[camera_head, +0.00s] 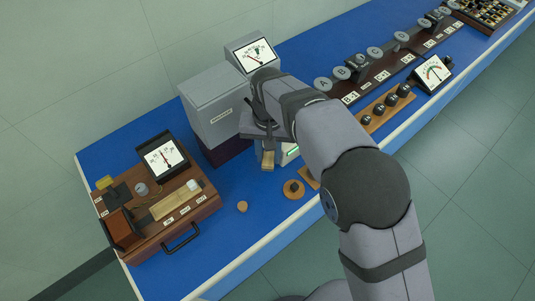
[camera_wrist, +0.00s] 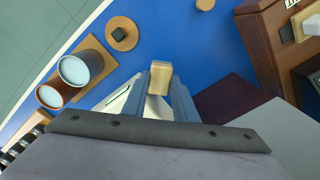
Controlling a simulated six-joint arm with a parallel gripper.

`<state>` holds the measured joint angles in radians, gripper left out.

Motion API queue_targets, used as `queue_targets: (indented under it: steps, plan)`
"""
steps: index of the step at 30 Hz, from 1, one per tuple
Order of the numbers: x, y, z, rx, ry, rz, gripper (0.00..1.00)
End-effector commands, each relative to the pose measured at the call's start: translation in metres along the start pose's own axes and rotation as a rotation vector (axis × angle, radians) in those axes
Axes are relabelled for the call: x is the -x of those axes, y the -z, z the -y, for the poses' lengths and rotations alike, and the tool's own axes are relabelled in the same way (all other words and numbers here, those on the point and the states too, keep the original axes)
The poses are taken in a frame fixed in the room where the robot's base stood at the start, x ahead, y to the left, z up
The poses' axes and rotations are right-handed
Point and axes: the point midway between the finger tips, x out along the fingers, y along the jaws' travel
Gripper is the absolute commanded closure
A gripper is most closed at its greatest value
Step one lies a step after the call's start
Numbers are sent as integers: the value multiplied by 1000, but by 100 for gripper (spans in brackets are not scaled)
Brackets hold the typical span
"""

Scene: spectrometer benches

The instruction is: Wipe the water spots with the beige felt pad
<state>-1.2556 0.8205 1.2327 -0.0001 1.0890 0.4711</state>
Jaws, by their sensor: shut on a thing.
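My gripper (camera_head: 267,152) is over the middle of the bench, in front of the grey spectrometer box (camera_head: 213,105). It is shut on a beige block, the felt pad (camera_head: 267,162), which hangs below the fingers. In the wrist view the pad (camera_wrist: 159,80) sits between the two blue-grey fingertips (camera_wrist: 160,88). A pale device with a green display (camera_head: 292,151) lies just beside and below the gripper, partly hidden by my arm. I cannot make out any water spots in either view.
A wooden case with a meter (camera_head: 162,216) stands at left. A round wooden disc with a dark knob (camera_head: 293,189) and a small cork-coloured disc (camera_head: 242,207) lie near the front edge. Blue bench between case and knob is mostly clear.

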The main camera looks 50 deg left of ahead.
Motion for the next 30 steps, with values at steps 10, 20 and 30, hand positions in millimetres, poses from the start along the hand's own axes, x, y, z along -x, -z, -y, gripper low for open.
queue_targets:
  steps: [10, 20, 30]
  plan:
    - [36, 0, 0, 0, 1, -1, 95]
    - [40, 0, 0, 0, 0, -1, 95]
    - [47, 3, -3, 14, 5, -11, 95]
